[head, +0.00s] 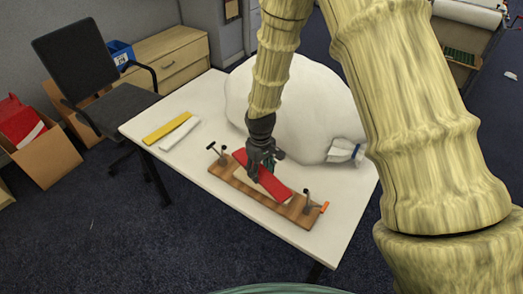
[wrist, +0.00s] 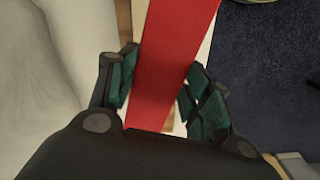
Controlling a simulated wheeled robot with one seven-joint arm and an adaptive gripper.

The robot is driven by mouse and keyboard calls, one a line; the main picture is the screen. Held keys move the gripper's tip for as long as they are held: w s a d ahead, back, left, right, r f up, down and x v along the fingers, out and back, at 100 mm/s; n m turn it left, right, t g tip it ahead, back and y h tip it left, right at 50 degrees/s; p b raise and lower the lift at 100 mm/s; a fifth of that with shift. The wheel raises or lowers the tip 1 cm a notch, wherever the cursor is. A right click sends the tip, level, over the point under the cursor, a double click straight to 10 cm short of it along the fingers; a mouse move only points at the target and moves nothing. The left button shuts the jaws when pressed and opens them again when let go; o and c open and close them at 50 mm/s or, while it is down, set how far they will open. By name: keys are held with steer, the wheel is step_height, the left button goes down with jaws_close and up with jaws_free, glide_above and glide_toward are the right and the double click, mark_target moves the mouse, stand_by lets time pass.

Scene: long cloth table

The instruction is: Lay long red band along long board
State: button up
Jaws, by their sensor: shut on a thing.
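The long red band (head: 279,190) is a flat strip over the long brown wooden board (head: 240,190) on the table. My gripper (head: 262,168) is shut on the red band from above, near the band's middle. The band runs roughly along the board but at a slight angle to it. A pale layer shows under the band; I cannot tell whether the band touches it. In the wrist view the red band (wrist: 172,60) passes between the two dark green finger pads of my gripper (wrist: 158,85). Where the pads meet the band's edges is partly unclear.
A clamp with a black handle (head: 213,148) stands at the board's left end, and one with an orange handle (head: 323,207) at its right. A yellow strip (head: 167,128) and a white strip (head: 180,134) lie on the left. A large white bulky shape (head: 305,105) fills the table's back.

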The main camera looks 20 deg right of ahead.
mark_target(262, 178)
steer(key=shift+w+d+r+n+p, duration=0.1)
steer(key=shift+w+r+n+p, duration=0.1)
steer(key=shift+r+p, duration=0.2)
steer(key=shift+w+r+n+p, duration=0.1)
steer(key=shift+r+n+p, duration=0.1)
steer(key=shift+r+p, duration=0.15)
steer(key=shift+w+d+r+n+p, duration=0.3)
steer(key=shift+n+p, duration=0.4)
steer(key=shift+p, duration=0.55)
steer(key=shift+w+n+p, duration=0.1)
steer(key=shift+n+p, duration=0.3)
steer(key=shift+p, duration=0.15)
steer(key=shift+w+f, duration=0.1)
steer(key=shift+f+b, duration=2.6)
steer(key=shift+f, duration=1.65)
steer(key=o, duration=1.1)
